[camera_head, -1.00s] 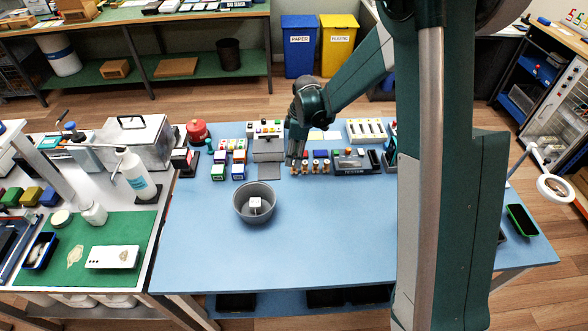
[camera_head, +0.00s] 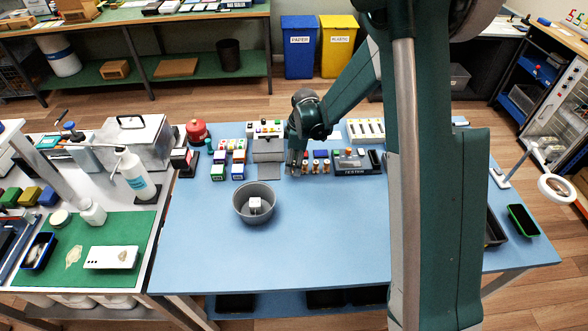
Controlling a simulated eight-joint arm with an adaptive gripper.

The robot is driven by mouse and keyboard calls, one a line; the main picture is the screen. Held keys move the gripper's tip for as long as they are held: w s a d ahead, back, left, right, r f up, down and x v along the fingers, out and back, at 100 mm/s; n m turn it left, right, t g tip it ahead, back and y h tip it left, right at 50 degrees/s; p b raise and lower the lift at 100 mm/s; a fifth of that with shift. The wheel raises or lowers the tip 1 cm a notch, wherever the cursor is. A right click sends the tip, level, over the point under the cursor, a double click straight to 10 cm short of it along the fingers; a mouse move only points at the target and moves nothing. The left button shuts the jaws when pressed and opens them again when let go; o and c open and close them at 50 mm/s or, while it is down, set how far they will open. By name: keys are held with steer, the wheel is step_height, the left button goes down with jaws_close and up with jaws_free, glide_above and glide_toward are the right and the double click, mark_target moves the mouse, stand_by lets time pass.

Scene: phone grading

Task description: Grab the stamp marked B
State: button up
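Several small stamps stand in a row near the back of the blue table; visible ones include a stamp (camera_head: 316,167) and the stamp at the right end (camera_head: 326,167). Their letters are too small to read, so I cannot tell which is B. My gripper (camera_head: 295,171) points down at the left end of the row, low over the table. It covers that end of the row. The fingers are small and dark, and I cannot tell whether they are open, shut or touching a stamp.
A black tester box (camera_head: 357,162) stands right of the stamps. A grey machine (camera_head: 268,148) and small coloured boxes (camera_head: 218,172) are to the left. A grey bowl (camera_head: 240,208) with a white cube sits in front. The front of the blue table (camera_head: 330,240) is clear.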

steer(key=shift+c, duration=0.4)
steer(key=c, duration=0.8)
steer(key=shift+r, duration=0.15)
steer(key=shift+r+p, duration=0.6)
steer(key=shift+r, duration=4.25)
